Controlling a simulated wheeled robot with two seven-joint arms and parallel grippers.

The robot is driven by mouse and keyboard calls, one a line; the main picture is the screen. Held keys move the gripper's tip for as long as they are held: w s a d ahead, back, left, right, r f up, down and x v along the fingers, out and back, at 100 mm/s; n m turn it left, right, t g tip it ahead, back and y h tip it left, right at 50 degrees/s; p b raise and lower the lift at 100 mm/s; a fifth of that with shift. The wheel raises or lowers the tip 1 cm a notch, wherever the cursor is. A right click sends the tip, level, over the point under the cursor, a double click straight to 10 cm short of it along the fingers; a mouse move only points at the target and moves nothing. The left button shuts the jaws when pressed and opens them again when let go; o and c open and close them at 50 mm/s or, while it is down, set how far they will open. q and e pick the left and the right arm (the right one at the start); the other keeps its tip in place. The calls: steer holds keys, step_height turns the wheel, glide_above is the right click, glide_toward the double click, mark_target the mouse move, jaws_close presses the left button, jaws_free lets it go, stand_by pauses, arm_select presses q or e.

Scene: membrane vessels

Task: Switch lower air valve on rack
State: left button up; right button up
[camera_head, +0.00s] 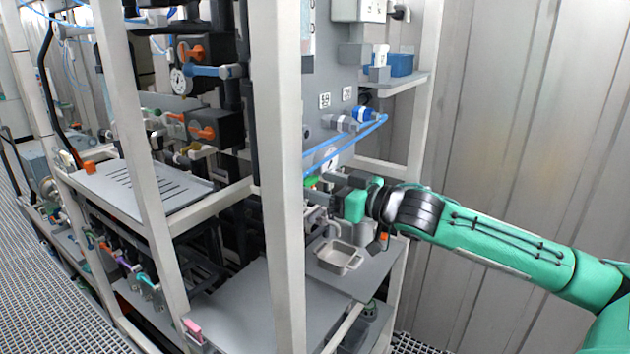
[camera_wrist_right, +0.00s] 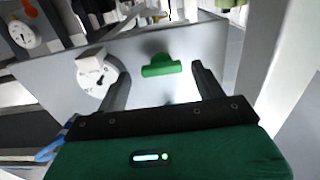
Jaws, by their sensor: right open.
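A green valve handle (camera_wrist_right: 161,66) sits on the grey panel (camera_wrist_right: 60,85) of the rack. In the right wrist view it lies between the two spread fingers of my right gripper, near their tips, with a gap on each side. A small green part (camera_head: 311,182) also shows at the panel in the head view, just left of the gripper. My right gripper (camera_head: 325,189) is open and empty, reaching in from the right behind the white front post. I cannot tell how far the fingertips are from the panel. My left gripper is not in view.
A white block with a round dial (camera_wrist_right: 97,74) is close beside the left finger in the right wrist view. The white rack post (camera_head: 277,160) stands left of my right gripper. A metal tray (camera_head: 338,256) sits on the shelf below. Blue tubes (camera_head: 345,138) run above the gripper.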

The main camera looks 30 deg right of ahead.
steer(key=shift+p+x, duration=0.55)
steer(key=shift+x, duration=0.45)
steer(key=shift+a, duration=0.1)
steer(key=c, duration=1)
